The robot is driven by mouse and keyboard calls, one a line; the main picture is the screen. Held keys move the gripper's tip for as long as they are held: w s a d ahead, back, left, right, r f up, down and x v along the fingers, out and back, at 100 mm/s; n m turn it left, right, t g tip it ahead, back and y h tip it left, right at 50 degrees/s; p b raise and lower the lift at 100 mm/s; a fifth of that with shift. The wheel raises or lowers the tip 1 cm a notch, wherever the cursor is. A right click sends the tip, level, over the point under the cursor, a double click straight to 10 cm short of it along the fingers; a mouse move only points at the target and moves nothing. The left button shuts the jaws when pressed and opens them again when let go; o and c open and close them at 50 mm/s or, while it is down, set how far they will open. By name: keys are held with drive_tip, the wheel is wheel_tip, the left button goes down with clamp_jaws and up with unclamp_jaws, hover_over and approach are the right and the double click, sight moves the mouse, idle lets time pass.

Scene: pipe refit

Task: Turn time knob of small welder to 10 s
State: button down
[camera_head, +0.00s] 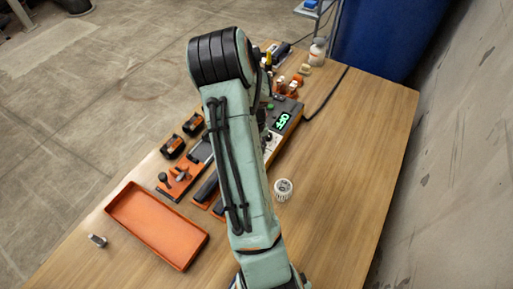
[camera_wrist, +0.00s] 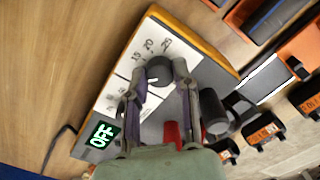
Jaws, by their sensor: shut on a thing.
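The small welder (camera_wrist: 118,85) has a pale and grey top panel with an orange edge and a lit green OFF display (camera_wrist: 103,135). In the wrist view a dark grey round time knob (camera_wrist: 159,68) sits beside printed marks, of which 15, 20 and 25 are legible. My gripper (camera_wrist: 160,82) has a finger on each side of this knob and is shut on it. The knob's pointer cannot be made out. In the head view the welder's display (camera_head: 283,121) shows beside my arm, which hides the gripper and the knob.
A black cylinder (camera_wrist: 213,110) and a red part (camera_wrist: 172,133) stand close to my right finger. On the table are an orange tray (camera_head: 150,226), a white round part (camera_head: 283,189) and black-orange blocks (camera_head: 172,147). The table's right side is clear.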

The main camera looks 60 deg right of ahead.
drive_tip(key=c, duration=0.9)
unclamp_jaws()
drive_tip(key=shift+o, duration=0.2)
wheel_tip(320, 180, up, 12)
